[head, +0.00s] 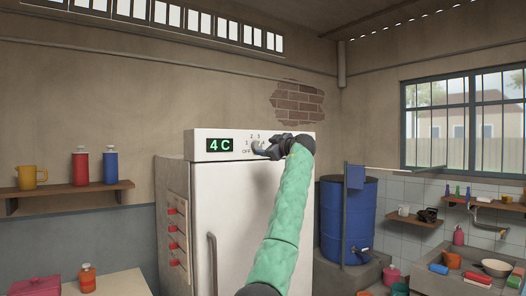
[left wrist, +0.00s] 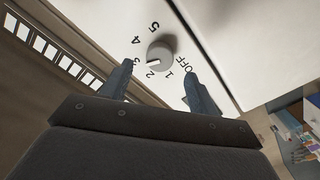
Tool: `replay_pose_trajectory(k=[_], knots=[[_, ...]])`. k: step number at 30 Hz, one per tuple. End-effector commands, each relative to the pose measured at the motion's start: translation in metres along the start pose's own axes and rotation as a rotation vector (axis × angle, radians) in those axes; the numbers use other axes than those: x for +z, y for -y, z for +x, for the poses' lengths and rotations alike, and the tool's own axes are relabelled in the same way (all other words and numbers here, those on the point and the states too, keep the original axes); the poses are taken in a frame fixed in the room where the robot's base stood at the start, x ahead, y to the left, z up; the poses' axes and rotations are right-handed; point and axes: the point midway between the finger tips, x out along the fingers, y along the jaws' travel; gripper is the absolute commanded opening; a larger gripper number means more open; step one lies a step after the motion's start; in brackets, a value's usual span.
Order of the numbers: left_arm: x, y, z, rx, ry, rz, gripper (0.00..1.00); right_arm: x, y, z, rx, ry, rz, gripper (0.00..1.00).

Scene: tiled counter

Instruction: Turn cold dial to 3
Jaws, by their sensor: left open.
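The cold dial (left wrist: 161,54) is a round grey knob on the white panel at the top of the fridge (head: 230,188). Marks OFF and 1 to 5 ring it in the left wrist view. A pale mark on its lower left side seems to point between 2 and 3. A green display (head: 220,145) beside it reads 4 C. My left gripper (head: 262,149) is at the panel and partly hides the dial in the head view. In the left wrist view its open fingers (left wrist: 160,68) are on either side of the knob, with gaps showing. My right gripper is not in view.
A shelf (head: 70,193) with a yellow jug and two bottles is on the left wall. A blue barrel (head: 333,225) stands right of the fridge. A tiled counter (head: 455,272) with a bowl and small items is at the far right.

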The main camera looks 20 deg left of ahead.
Motion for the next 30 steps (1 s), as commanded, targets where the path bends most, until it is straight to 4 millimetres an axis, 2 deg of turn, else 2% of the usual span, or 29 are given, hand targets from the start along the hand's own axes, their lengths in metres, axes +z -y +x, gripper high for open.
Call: replay_pose_trajectory(k=[3, 9, 25, 30], knots=[[0.003, 0.002, -0.016, 0.000, 0.002, 0.001, 0.60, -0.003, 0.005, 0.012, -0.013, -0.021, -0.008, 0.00], [0.002, 0.001, -0.030, -0.001, 0.001, 0.000, 0.60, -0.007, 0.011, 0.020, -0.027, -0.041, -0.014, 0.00], [0.002, 0.001, -0.033, -0.001, 0.001, 0.009, 0.60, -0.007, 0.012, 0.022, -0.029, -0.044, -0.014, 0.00], [0.002, 0.002, -0.032, -0.007, 0.003, 0.107, 0.60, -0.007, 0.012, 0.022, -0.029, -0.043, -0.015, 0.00]])
